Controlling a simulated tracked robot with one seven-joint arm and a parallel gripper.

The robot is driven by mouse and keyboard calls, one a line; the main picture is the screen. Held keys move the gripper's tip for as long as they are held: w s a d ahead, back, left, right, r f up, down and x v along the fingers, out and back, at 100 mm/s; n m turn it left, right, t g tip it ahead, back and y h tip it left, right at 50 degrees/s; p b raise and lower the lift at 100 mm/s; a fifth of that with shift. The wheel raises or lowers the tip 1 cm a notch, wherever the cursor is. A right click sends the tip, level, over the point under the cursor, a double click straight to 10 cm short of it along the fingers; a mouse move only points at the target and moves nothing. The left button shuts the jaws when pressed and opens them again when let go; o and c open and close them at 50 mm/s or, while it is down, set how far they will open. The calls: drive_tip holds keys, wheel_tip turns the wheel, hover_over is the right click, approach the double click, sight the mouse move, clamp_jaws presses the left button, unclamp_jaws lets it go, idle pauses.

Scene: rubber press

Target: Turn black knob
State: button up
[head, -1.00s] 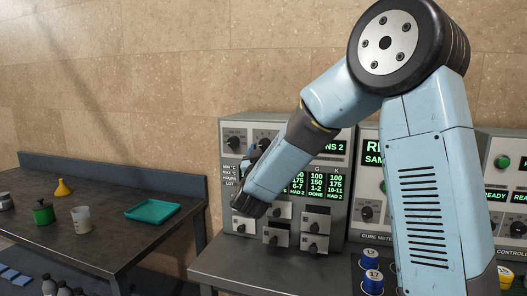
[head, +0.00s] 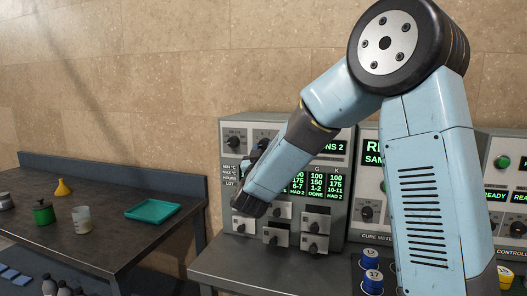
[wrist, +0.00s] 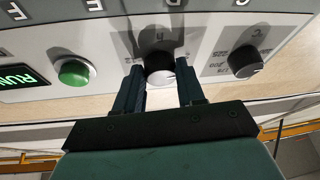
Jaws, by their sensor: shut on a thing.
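In the wrist view, my gripper (wrist: 160,80) has its two dark fingers on either side of a black knob (wrist: 160,64) on the grey panel. It is shut on this knob, and the finger tips hide part of its sides. A second black knob (wrist: 245,62) with a printed scale stands free to the right. In the head view, my forearm crosses the front of the grey control unit (head: 226,178) and mostly hides my gripper. A black knob (head: 234,142) shows at the unit's upper left.
A green button (wrist: 74,72) and a lit RUN display (wrist: 18,77) lie left of the held knob in the wrist view. A teal tray (head: 152,210) lies on the left table.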

drive_tip(key=shift+m, duration=0.3)
drive_tip(key=m+h, duration=0.1)
drive_tip(key=m, duration=0.1)
drive_tip(key=m+h, duration=0.1)
drive_tip(key=m, duration=0.1)
drive_tip(key=m+g+h, duration=0.1)
drive_tip(key=m, duration=0.1)
drive_tip(key=shift+w+a+f+h, duration=0.1)
drive_tip(key=shift+a+h, duration=0.2)
drive_tip(key=shift+h, duration=0.1)
drive_tip(key=m+g+h, duration=0.1)
drive_tip(key=m, duration=0.2)
drive_tip(key=m+h, duration=0.1)
drive_tip(key=m, duration=0.1)
drive_tip(key=shift+a+m+g+h, duration=0.15)
drive_tip(key=shift+m+g+h, duration=0.15)
drive_tip(key=shift+m+g, duration=0.1)
drive_tip(key=m+g+h, duration=0.1)
drive_tip(key=m, duration=0.2)
drive_tip(key=m+g, duration=0.1)
drive_tip(key=m, duration=0.2)
drive_tip(key=shift+w+a+h, duration=0.15)
drive_tip(key=shift+h, duration=0.25)
drive_tip(key=shift+r+m+g, duration=0.2)
drive_tip(key=shift+m+g, duration=0.8)
drive_tip(key=shift+m, duration=0.8)
drive_tip(key=o, duration=1)
drive_tip(key=shift+r, duration=0.1)
drive_tip(key=shift+o, duration=0.2)
